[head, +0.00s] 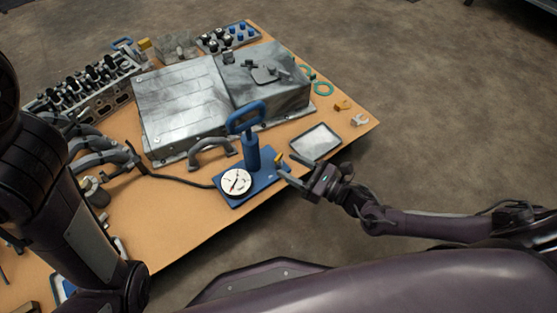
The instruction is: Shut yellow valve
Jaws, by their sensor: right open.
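The yellow valve (279,158) is a small yellow handle on the blue hand pump (252,155), at the right side of its base. The pump has a tall loop handle and a round white gauge (236,181). My right gripper (287,167) comes in from the right with its fingers open. Its fingertips are close beside the yellow valve; I cannot tell whether they touch it. Part of the valve may be hidden by the fingers. My left arm is in view at the left, but its gripper does not show.
A large grey metal housing (180,95) stands behind the pump. A shallow metal tray (316,142) lies just behind my right gripper. A black hose (175,180) runs left from the pump. Engine parts (90,85) fill the table's left. Bare table (185,225) lies in front.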

